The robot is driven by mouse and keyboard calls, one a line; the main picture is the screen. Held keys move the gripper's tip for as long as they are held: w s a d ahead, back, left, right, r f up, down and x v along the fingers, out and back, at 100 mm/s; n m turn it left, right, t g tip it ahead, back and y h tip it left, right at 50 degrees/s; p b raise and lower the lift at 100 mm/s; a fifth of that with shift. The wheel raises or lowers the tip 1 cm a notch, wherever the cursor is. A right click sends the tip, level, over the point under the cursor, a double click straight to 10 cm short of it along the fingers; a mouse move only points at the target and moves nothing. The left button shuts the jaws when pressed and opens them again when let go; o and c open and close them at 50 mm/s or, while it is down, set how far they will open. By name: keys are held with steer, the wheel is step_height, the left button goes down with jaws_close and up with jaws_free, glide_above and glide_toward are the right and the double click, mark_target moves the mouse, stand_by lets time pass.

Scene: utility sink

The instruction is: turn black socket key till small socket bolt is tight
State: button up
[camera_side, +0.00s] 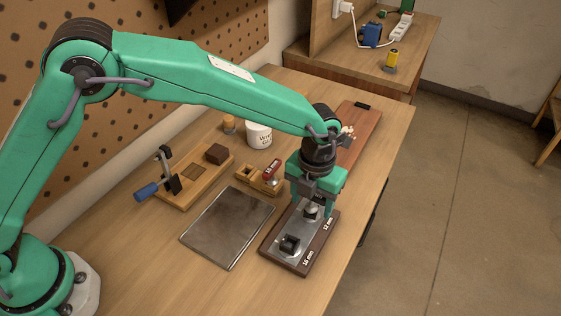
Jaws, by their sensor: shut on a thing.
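My gripper (317,198) points down over the far end of a metal plate on a dark base (275,252). It is shut on the black socket key (318,197), which is mostly hidden between the jaws. The key stands roughly upright above the small socket bolt (311,211), beside the "12 mm" label. I cannot tell how deep the key sits in the bolt.
A wooden holder (252,180) with a red-topped piece stands left of the gripper. A flat grey plate (226,228) lies at the left front. Behind are a wooden clamp board (188,196), a white tub (259,136) and a reddish board (360,130). The table's right edge is close.

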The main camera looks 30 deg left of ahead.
steer(key=shift+f+m, duration=0.1)
steer(key=shift+m, duration=0.7)
steer(key=shift+r, duration=2.3)
